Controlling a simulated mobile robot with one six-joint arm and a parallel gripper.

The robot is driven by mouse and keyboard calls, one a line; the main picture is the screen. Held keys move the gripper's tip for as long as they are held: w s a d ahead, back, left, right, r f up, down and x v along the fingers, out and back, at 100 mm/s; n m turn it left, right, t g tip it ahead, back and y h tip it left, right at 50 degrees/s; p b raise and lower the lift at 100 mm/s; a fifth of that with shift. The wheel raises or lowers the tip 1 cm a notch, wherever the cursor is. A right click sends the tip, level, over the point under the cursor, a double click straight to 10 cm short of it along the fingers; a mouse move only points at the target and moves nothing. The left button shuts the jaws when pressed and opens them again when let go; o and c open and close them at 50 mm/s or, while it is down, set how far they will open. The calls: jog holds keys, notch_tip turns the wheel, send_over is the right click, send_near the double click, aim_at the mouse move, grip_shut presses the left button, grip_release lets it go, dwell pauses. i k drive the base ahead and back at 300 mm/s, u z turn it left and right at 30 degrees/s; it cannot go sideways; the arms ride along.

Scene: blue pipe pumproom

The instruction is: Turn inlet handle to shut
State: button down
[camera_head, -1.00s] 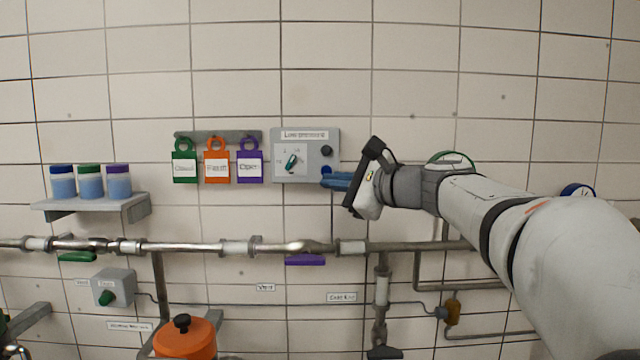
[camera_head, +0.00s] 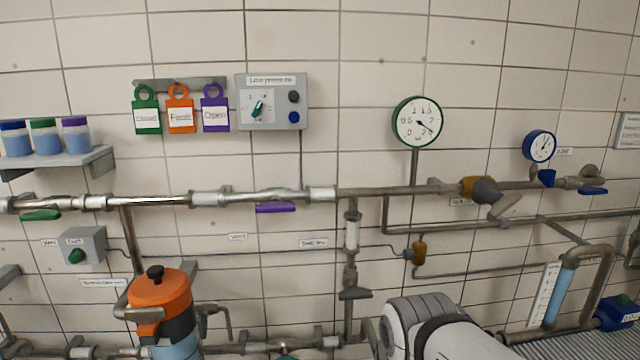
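No label that I can read marks the inlet handle for certain. A blue lever handle (camera_head: 592,190) sits on the pipe at the far right, lying roughly along the pipe. A purple lever handle (camera_head: 275,207) lies along the pipe at the middle, just under it. A green lever handle (camera_head: 40,215) lies along the pipe at the left. My gripper is out of view; only a white and grey part of my arm shows at the bottom, right of the middle. Nothing of mine touches these handles in view.
A grey control box (camera_head: 271,101) and green, orange and purple tags (camera_head: 180,110) hang on the tiled wall. A green-rimmed gauge (camera_head: 417,121) and a blue-rimmed gauge (camera_head: 540,146) stand above the pipe. An orange-topped vessel (camera_head: 160,290) stands low at the left.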

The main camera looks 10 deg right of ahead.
aim_at(583, 191)
jog(key=z, duration=1.55)
jog(key=k, duration=0.55)
jog(key=z, duration=0.05)
jog(key=i, duration=1.55)
jog(key=z, duration=0.8)
